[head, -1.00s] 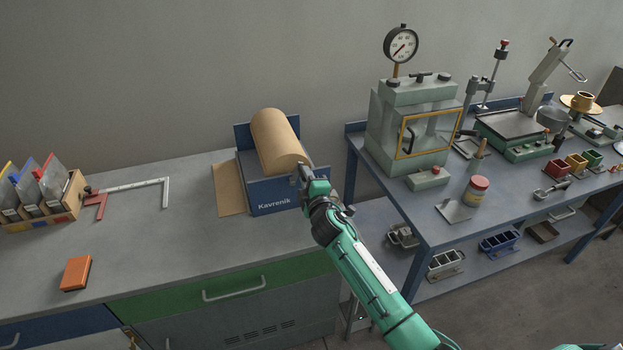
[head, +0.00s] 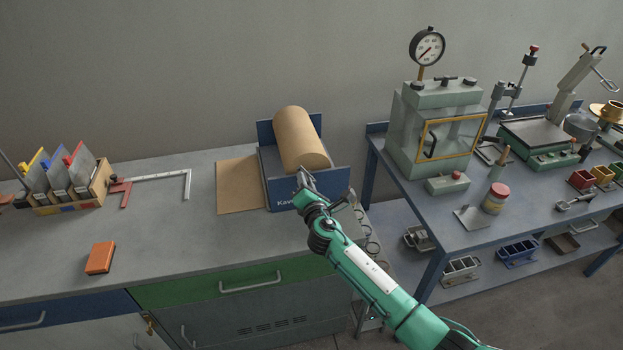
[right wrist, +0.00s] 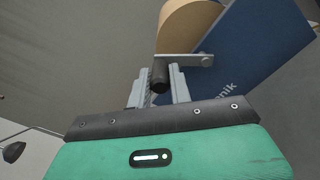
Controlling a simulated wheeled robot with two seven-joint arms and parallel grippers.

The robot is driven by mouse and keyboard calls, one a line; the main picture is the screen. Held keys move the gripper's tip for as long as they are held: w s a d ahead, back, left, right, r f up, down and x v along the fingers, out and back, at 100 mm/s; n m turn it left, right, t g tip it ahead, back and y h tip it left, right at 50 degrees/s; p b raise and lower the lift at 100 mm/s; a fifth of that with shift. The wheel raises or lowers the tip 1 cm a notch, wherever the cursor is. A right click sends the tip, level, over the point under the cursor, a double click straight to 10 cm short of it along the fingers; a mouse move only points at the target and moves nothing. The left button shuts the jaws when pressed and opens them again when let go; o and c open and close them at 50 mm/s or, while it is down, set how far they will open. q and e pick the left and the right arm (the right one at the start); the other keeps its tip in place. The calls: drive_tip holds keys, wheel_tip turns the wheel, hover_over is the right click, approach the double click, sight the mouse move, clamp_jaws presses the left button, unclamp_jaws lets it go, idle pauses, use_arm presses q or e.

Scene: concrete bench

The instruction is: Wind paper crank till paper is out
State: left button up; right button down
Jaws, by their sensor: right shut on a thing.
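The paper dispenser (head: 308,188) is a blue stand on the grey bench with a large brown paper roll (head: 298,138) on it. A flat brown paper sheet (head: 239,186) lies on the bench at its left side. My right gripper (head: 304,184) is at the dispenser's front end. In the right wrist view my right gripper (right wrist: 159,92) is shut on the dark crank handle (right wrist: 159,75). The grey crank arm (right wrist: 185,60) runs from the handle to the right, in front of the blue panel. My left gripper is not in view.
An orange block (head: 100,258), a red-and-grey square (head: 160,177) and a wooden file rack (head: 75,195) are on the bench to the left. A blue table (head: 445,220) with a gauge-topped chamber (head: 438,130) stands to the right. The bench's middle is clear.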

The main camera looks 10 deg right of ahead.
drive_tip(key=shift+s+a+f+n+p, duration=0.15)
drive_tip(key=shift+a+f+n, duration=0.4)
drive_tip(key=shift+n, duration=0.8)
drive_tip(key=shift+w+a+f+n+p, duration=0.15)
drive_tip(key=shift+a+f+n, duration=0.25)
drive_tip(key=shift+f+n, duration=0.7)
drive_tip(key=shift+s+a+f+n+p, duration=0.1)
drive_tip(key=shift+a+f+n+p, duration=0.3)
drive_tip(key=shift+n, duration=1.25)
drive_tip(key=c, duration=1.3)
unclamp_jaws()
drive_tip(key=shift+r, duration=0.1)
drive_tip(key=shift+s, duration=0.1)
drive_tip(key=s, duration=0.4)
drive_tip(key=s+b, duration=0.1)
drive_tip(key=s, duration=0.8)
drive_tip(key=shift+s+d+b, duration=0.25)
drive_tip(key=shift+s+b, duration=0.05)
drive_tip(key=shift+b, duration=0.1)
